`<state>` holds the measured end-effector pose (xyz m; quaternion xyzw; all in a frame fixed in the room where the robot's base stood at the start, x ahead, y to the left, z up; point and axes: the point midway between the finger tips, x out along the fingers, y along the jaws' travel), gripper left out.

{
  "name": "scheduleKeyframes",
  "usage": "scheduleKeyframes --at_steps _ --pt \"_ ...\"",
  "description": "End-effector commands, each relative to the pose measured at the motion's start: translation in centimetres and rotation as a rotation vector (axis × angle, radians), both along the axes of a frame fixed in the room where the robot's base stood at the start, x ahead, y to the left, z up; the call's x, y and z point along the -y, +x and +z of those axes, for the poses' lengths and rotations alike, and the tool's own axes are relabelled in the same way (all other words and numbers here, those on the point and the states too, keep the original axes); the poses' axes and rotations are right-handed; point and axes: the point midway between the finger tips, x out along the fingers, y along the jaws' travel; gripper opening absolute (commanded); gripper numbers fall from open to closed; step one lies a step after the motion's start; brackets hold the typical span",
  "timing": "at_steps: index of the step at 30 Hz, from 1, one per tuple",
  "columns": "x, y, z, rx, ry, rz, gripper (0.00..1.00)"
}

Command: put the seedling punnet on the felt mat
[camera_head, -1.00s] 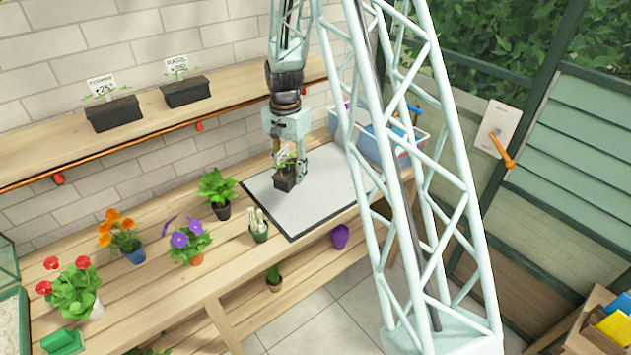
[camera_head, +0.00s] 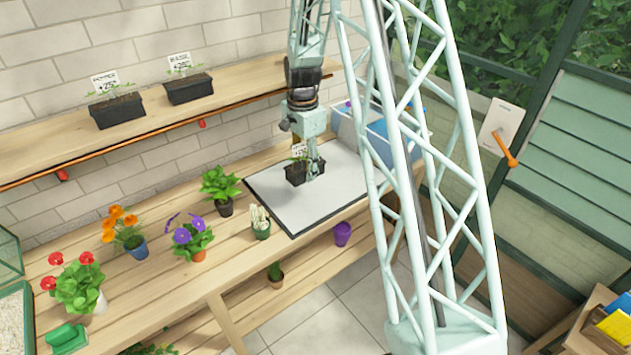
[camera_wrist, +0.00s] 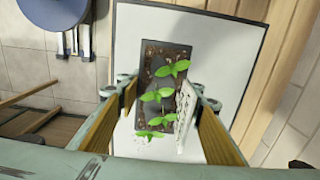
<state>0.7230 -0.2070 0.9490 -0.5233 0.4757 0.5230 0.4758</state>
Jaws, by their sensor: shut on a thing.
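The seedling punnet (camera_head: 293,176) is a small black tray of dark soil with green seedlings and a white price tag. My gripper (camera_head: 310,170) is shut on it, with a finger on each long side. The wrist view shows the punnet (camera_wrist: 152,56) between the two wooden-looking fingers of my gripper (camera_wrist: 162,98). It is over the felt mat (camera_head: 273,205), a pale grey sheet with a dark border, also seen in the wrist view (camera_wrist: 235,60). The punnet looks level, at or just above the mat; I cannot tell whether it touches.
Two more punnets, one left (camera_head: 118,109) and one right (camera_head: 189,88), stand on the upper shelf. A pot of white tags (camera_head: 261,224) stands by the mat's left edge, with potted flowers further left. A blue-grey crate (camera_head: 375,135) is behind the mat. The mat's front is clear.

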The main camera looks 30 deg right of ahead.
Motion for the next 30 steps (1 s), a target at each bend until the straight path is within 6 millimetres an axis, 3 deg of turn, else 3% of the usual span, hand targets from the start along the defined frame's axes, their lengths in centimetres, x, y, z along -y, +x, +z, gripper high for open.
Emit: scheduleKeyframes --at_steps 5,16,30 --pt "0.0 -0.1 -1.1 -0.002 0.001 0.001 0.2" --pt "0.0 -0.1 -5.5 -0.002 0.001 0.001 0.2" --pt "0.0 0.0 -6.2 0.0 0.0 0.001 0.2"
